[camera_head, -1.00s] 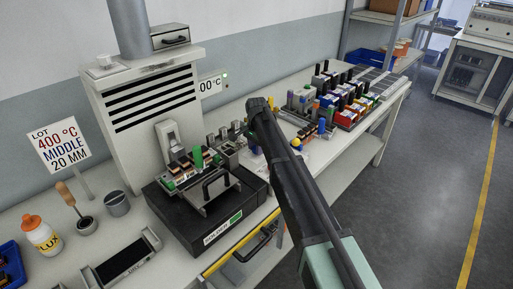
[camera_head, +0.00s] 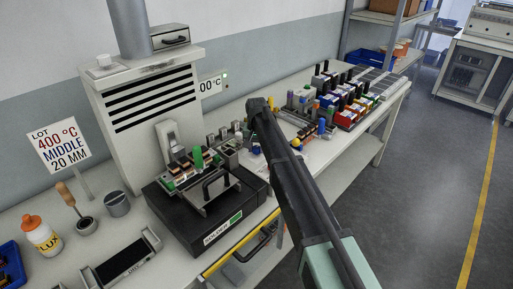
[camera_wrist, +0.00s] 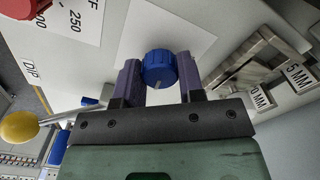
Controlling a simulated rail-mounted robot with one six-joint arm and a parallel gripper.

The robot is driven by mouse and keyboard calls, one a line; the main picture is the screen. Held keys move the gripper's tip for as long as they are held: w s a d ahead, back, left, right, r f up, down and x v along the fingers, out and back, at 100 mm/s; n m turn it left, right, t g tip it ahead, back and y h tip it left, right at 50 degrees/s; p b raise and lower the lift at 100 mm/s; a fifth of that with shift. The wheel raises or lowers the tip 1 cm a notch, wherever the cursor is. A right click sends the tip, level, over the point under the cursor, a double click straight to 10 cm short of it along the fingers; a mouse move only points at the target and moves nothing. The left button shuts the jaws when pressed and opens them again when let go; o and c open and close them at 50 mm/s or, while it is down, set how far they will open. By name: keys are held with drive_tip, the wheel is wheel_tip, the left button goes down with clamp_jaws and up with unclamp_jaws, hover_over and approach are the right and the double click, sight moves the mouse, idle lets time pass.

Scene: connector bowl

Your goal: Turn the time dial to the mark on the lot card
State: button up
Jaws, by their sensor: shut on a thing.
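The time dial is a blue ribbed knob (camera_wrist: 159,67) at the top middle of the wrist view, with a pale pointer line on its near face. My gripper (camera_wrist: 160,73) has its two purple-grey fingers on either side of the knob, shut on it. The scale around the knob is not readable. The lot card (camera_head: 58,147) stands at the left of the head view and reads 400 °C, MIDDLE, 20 MM. In the head view my arm covers the area of the dial and gripper.
A red knob (camera_wrist: 20,7) with a temperature scale is at the top left of the wrist view. A yellow ball-ended lever (camera_wrist: 19,128) is at the left. Metal gauge blocks with MM labels (camera_wrist: 297,77) are at the right. The black solder pot (camera_head: 205,215) stands on the bench.

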sight(257, 147)
drive_tip(key=n, duration=0.4)
idle(0.5)
drive_tip(key=o, duration=0.9)
drive_tip(key=shift+r, duration=0.1)
wheel_tip(257, 147, up, 11)
drive_tip(key=p, duration=1.1)
drive_tip(key=shift+f, duration=0.2)
